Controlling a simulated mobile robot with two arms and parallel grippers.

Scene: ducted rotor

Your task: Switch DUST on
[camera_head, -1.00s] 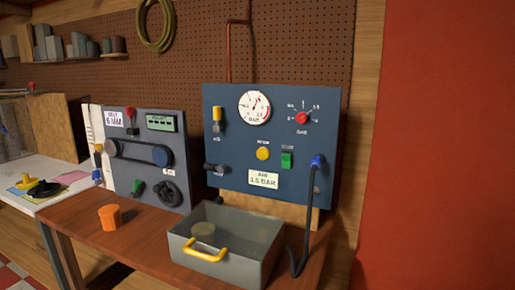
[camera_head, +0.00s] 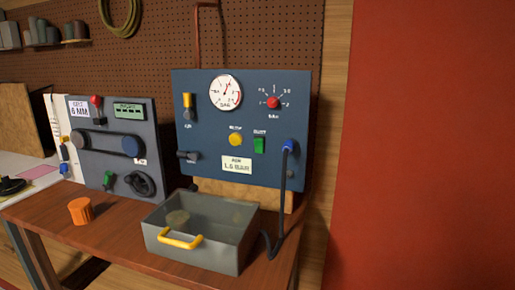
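A blue panel (camera_head: 210,128) carries a round gauge (camera_head: 225,92), a red knob (camera_head: 273,102), a yellow button (camera_head: 235,139), a green switch (camera_head: 259,145), a yellow-topped lever (camera_head: 187,101) and a dark lever (camera_head: 188,155). A grey panel (camera_head: 88,163) to the left has a red-topped lever (camera_head: 96,101), a belt on two pulleys, a green switch (camera_head: 108,179) and a black handwheel (camera_head: 140,184). Neither of my grippers is in view.
A grey open bin (camera_head: 192,245) with a yellow handle (camera_head: 180,241) stands on the wooden bench (camera_head: 115,246) before the blue panel. An orange knob-like piece (camera_head: 80,210) lies left of it. A black hose (camera_head: 281,205) hangs from a blue fitting (camera_head: 288,145).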

